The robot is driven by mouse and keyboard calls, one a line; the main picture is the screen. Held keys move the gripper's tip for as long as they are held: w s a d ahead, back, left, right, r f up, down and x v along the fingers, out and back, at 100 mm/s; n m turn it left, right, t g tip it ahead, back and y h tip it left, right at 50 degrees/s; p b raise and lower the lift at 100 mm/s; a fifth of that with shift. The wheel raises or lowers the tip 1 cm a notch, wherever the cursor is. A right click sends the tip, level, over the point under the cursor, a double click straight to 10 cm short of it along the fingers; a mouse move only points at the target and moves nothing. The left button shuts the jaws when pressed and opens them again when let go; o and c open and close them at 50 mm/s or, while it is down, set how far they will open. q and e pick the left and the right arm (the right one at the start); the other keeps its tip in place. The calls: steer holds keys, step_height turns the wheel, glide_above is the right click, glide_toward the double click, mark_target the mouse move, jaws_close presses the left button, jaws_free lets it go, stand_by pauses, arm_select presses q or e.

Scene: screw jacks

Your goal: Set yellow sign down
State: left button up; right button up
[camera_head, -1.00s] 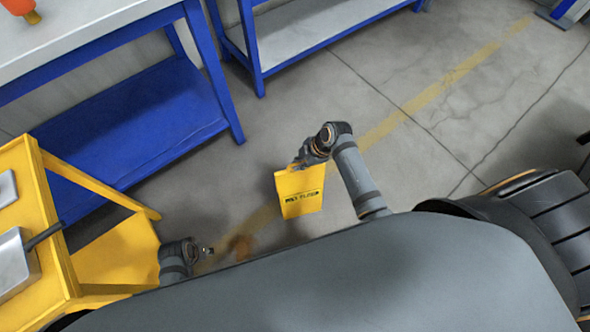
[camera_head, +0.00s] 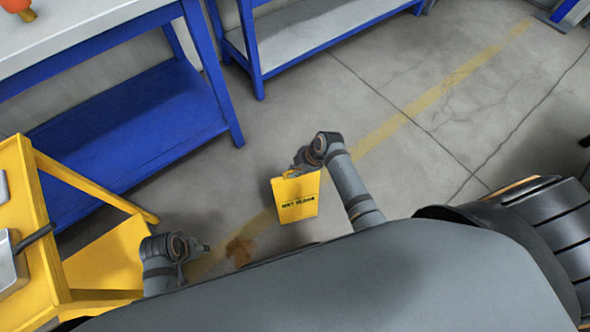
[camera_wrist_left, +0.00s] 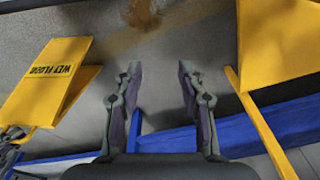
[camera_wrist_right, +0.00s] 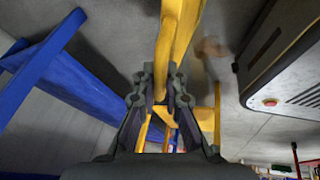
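The yellow sign (camera_head: 297,205) with dark "WET FLOOR" lettering hangs below my right gripper (camera_head: 297,168), roughly upright. In the right wrist view my right gripper (camera_wrist_right: 164,82) is closed around the sign's yellow upper part (camera_wrist_right: 178,35). In the left wrist view the sign (camera_wrist_left: 45,85) shows two panels spread apart at one end. I cannot tell whether its bottom touches the floor. My left gripper (camera_head: 200,247) is empty, low beside the yellow cart; its fingers are apart in the left wrist view (camera_wrist_left: 160,72).
A brown stain (camera_head: 239,252) is on the floor, left of and nearer than the sign. The yellow cart (camera_head: 100,265) stands at left, before a blue workbench (camera_head: 130,130). A blue-framed shelf (camera_head: 300,35) stands behind. Floor right of the sign is clear.

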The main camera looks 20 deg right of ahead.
steer(key=o, duration=0.4)
steer(key=shift+o, duration=0.2)
steer(key=shift+r, duration=0.2)
arm_select(q)
steer(key=s+a+f+p, duration=0.3)
steer(key=f+p, duration=0.1)
steer(key=f, duration=0.7)
steer(key=shift+f+y, duration=0.3)
steer(key=shift+f, duration=0.1)
arm_select(e)
steer(key=v, duration=1.2)
steer(key=shift+f, duration=0.15)
steer(key=s+d+f+m+h, duration=0.2)
steer(key=s+d+f+m, duration=0.2)
steer(key=s+f+m, duration=0.5)
steer(key=s+d+f+m+h, duration=0.3)
steer(key=s+d+f+m, duration=0.2)
steer(key=s+f+m, duration=0.3)
step_height(320, 180, down, 4)
steer(key=shift+s+f+m+g, duration=0.15)
steer(key=shift+s+m+g, duration=0.25)
